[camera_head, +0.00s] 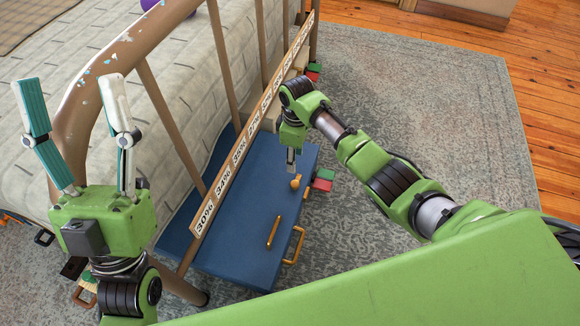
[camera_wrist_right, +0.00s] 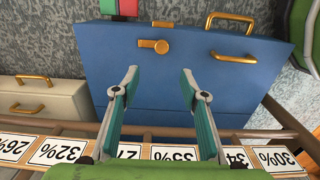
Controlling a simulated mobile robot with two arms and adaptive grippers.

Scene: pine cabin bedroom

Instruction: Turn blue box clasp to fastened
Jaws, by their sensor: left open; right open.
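The blue box (camera_head: 240,250) stands on the rug beside the bed rail. Its gold clasp (camera_head: 295,183) is near the right edge of the box. In the right wrist view the clasp (camera_wrist_right: 161,47) is a round knob with a short tab pointing left, and a short gold bar (camera_wrist_right: 155,24) lies just above it. My right gripper (camera_head: 291,168) is over the clasp; the right wrist view shows its fingers (camera_wrist_right: 160,75) open and empty, apart from the clasp and on either side of it. My left gripper (camera_head: 71,88) is open and empty, raised over the bed.
A brown bed rail (camera_head: 165,115) with a strip of percentage labels (camera_head: 247,138) runs between the bed (camera_head: 195,60) and my right arm. Two gold handles (camera_head: 273,232) (camera_head: 298,245) stick out from the box. A cream box (camera_wrist_right: 55,108) is beside it. Rug (camera_head: 430,90) is clear at the right.

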